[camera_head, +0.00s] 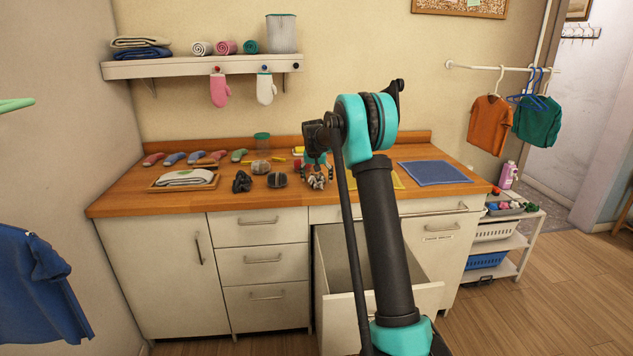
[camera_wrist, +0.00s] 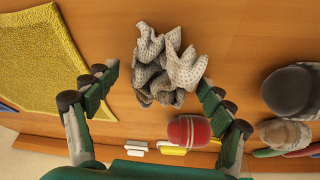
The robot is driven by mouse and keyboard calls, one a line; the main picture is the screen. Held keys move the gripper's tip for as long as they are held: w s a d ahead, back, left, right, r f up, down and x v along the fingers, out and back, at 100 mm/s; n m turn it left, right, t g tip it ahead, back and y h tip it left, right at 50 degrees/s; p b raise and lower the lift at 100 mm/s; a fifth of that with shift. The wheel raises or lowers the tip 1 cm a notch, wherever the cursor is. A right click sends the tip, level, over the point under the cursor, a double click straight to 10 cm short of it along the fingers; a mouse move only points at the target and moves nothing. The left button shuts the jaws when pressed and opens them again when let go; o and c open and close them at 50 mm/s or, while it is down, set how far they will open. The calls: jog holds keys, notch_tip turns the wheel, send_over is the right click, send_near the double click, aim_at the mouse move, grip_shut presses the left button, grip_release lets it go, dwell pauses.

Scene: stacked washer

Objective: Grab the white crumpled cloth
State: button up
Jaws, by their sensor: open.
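The white crumpled cloth (camera_wrist: 168,68) looks off-white to grey with a knitted texture and lies bunched on the wooden counter. In the wrist view it sits between and slightly beyond my gripper's spread fingertips (camera_wrist: 158,80), with its right edge close to the right finger. The fingers are apart and nothing is held. In the head view the cloth (camera_head: 318,181) is small, partly hidden by my gripper (camera_head: 316,165), which is over it. I cannot tell the exact height gap.
A red rolled item (camera_wrist: 189,131) lies just behind the cloth. In the head view, a folded white cloth (camera_head: 187,177) lies on a tray; a drawer (camera_head: 385,300) stands open below the counter.

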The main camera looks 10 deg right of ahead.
jog(key=shift+c, duration=0.5)
jog(key=c, duration=0.8)
